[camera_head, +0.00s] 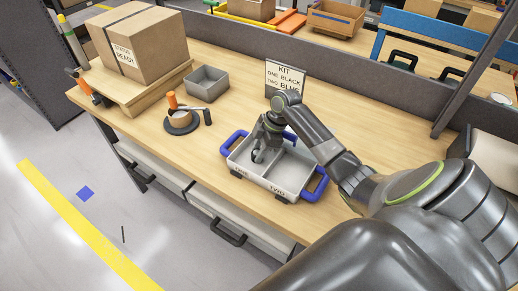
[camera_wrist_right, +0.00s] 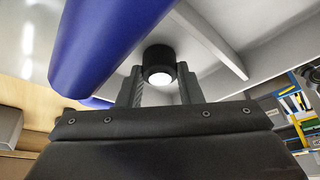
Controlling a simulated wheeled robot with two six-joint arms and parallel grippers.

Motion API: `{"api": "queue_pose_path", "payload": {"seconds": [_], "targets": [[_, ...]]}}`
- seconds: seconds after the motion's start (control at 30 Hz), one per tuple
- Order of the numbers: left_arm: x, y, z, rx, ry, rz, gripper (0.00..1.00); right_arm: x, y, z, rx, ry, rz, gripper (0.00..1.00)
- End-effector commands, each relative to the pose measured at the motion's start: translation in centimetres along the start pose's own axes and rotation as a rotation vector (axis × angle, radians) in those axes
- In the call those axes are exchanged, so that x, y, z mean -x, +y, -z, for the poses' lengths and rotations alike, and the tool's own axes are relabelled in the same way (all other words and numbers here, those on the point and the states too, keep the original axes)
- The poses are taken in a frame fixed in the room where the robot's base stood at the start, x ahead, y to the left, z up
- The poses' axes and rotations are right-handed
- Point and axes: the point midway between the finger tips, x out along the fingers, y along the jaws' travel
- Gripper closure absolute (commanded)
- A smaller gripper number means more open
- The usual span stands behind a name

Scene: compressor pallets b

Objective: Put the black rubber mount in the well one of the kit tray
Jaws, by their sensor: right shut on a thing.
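The kit tray (camera_head: 268,184) is light grey with blue end handles and stands near the front edge of the bench. Its wells are marked ONE on the left and TWO on the right. My right gripper (camera_head: 257,156) points down into well one. In the right wrist view it is shut on the black rubber mount (camera_wrist_right: 158,58), a short black cylinder with a bright pale end. A blue handle (camera_wrist_right: 105,45) and the tray's divider (camera_wrist_right: 212,42) show beside it. I cannot tell whether the mount touches the well floor. My left gripper is not in view.
A card reading KIT, ONE BLACK, TWO BLUE (camera_head: 285,76) stands behind the tray. A grey bin (camera_head: 207,84), an orange-handled clamp-like device (camera_head: 182,120) and a cardboard box on a wooden stand (camera_head: 135,82) are to the left. The bench between bin and tray is clear.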

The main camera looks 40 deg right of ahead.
Motion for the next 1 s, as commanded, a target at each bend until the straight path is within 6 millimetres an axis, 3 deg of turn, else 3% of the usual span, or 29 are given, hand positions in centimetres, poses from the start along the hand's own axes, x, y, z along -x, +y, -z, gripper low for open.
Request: {"api": "queue_pose_path", "payload": {"seconds": [0.2, 0.23, 0.37, 0.77, 1.0], "targets": [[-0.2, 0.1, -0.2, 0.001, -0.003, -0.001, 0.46, -0.3, 0.0, -0.1, -0.001, 0.0, 0.001, 0.9], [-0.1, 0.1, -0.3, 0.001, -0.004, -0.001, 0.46, -0.2, 0.0, -0.1, 0.0, 0.0, 0.0, 0.64], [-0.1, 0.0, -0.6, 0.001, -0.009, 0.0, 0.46, -0.2, 0.0, -0.1, -0.001, 0.0, 0.0, 0.47], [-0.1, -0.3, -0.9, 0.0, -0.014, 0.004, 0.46, 0.6, 0.1, -0.1, 0.0, -0.001, -0.002, 0.46], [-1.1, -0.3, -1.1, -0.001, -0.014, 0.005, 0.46, 5.0, 0.1, -0.2, 0.002, -0.004, -0.005, 0.46]]}}
